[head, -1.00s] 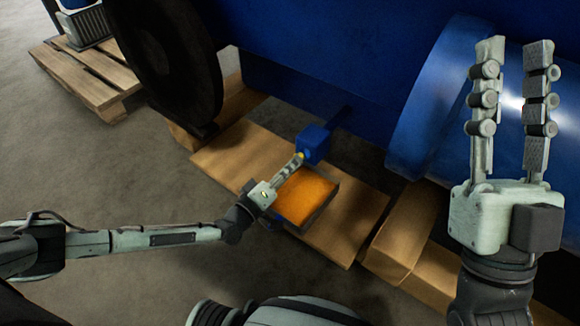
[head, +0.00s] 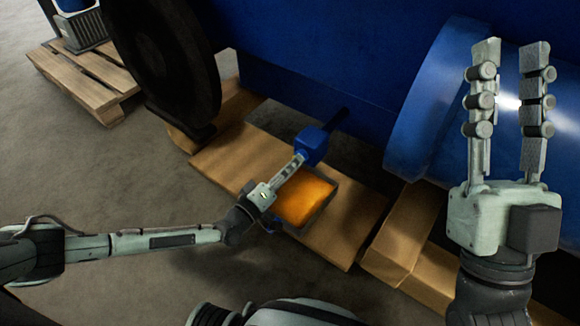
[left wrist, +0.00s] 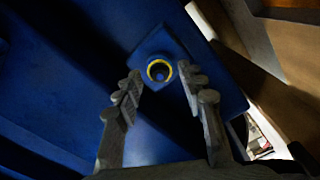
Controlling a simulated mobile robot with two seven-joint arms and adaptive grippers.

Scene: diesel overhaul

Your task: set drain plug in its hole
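A blue block (head: 312,143) juts from the low side of the blue engine. In the left wrist view this block (left wrist: 205,75) carries a round fitting with a yellow ring (left wrist: 159,70) and a dark bluish centre. I cannot tell whether this is the bare hole or the drain plug in it; no separate plug shows. My left gripper (head: 299,160) reaches the block. In the left wrist view its fingers (left wrist: 160,77) stand apart on either side of the ring, with small gaps. My right gripper (head: 511,50) is open, empty and raised at the right.
An orange-filled pan (head: 331,208) with dark walls sits below the block on wooden planks (head: 235,153). The blue engine (head: 300,40) overhangs them, with a large dark wheel (head: 165,65) at left. A pallet (head: 85,80) stands far left. Bare floor lies at left.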

